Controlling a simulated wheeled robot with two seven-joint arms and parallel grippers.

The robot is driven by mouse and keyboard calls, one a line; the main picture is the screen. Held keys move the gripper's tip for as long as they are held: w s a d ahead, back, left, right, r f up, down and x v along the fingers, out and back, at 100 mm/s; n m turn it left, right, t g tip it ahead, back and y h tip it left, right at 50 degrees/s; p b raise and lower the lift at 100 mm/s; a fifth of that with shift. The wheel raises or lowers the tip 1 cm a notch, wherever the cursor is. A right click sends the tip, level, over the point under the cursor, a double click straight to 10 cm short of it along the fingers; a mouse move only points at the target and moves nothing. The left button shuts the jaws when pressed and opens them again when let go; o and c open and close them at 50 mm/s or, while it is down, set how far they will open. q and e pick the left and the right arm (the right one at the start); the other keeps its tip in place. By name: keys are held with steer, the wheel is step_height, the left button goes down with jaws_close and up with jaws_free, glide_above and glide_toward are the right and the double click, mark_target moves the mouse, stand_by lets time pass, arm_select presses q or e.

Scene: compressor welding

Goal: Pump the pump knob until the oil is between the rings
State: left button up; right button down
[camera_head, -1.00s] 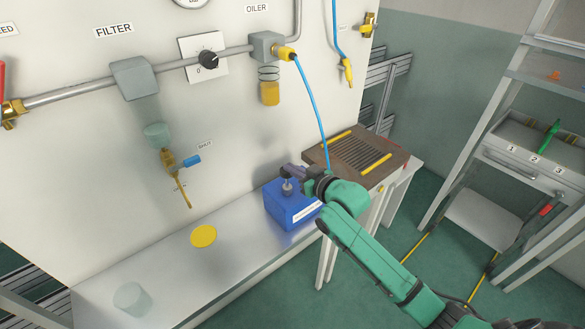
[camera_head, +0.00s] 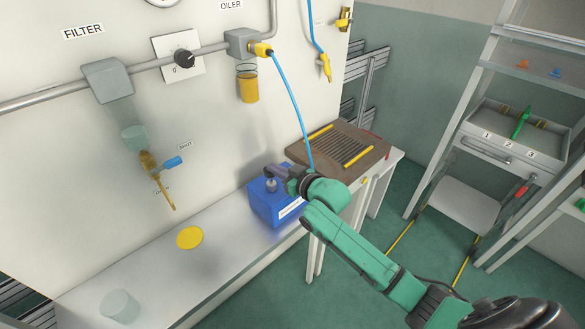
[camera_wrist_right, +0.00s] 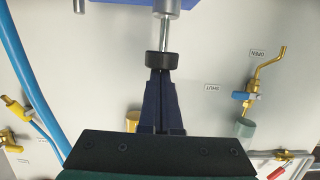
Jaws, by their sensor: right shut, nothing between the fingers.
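The blue pump box (camera_head: 266,206) stands on the metal bench. Its knob (camera_head: 271,185) sits on top. The oiler glass (camera_head: 248,82) hangs on the pipe, with amber oil inside. The oil surface appears around the lower ring; exact level is hard to tell. My left gripper is not in view.
A blue hose (camera_head: 292,105) hangs from the oiler fitting past my right wrist. A brown grated table (camera_head: 372,138) stands right of the box. A yellow disc (camera_head: 189,237) and a clear cup (camera_head: 119,306) are on the bench; bare bench lies between.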

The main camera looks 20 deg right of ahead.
arm_select(q)
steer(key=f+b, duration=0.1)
steer(key=b, duration=0.2)
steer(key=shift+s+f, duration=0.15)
arm_select(e)
steer(key=r+v, duration=0.1)
steer(key=v, duration=0.9)
steer(key=shift+r, duration=0.1)
stand_by(0.9)
steer(key=s+d+f+m+g+h, duration=0.1)
steer(key=s+d+f+g+h, duration=0.2)
steer(key=f, duration=0.7)
steer(key=s+d+f+m, duration=0.15)
steer(key=d+f, duration=0.25)
steer(key=f, duration=0.7)
steer(key=s+d+f+g+h, duration=0.2)
steer(key=s+d+f, duration=0.15)
steer(key=f, duration=0.65)
steer(key=s+f+g, duration=0.5)
steer(key=s+f, duration=1.1)
steer(key=s, duration=0.1)
steer(key=s+a+f+g, duration=0.1)
steer(key=s+a+f, duration=0.1)
steer(key=s, duration=0.6)
steer(key=s+a+f+g, duration=0.2)
steer(key=s+a+f, duration=0.1)
steer(key=s, duration=0.5)
steer(key=shift+f+n, duration=0.45)
steer(key=shift+f, duration=0.2)
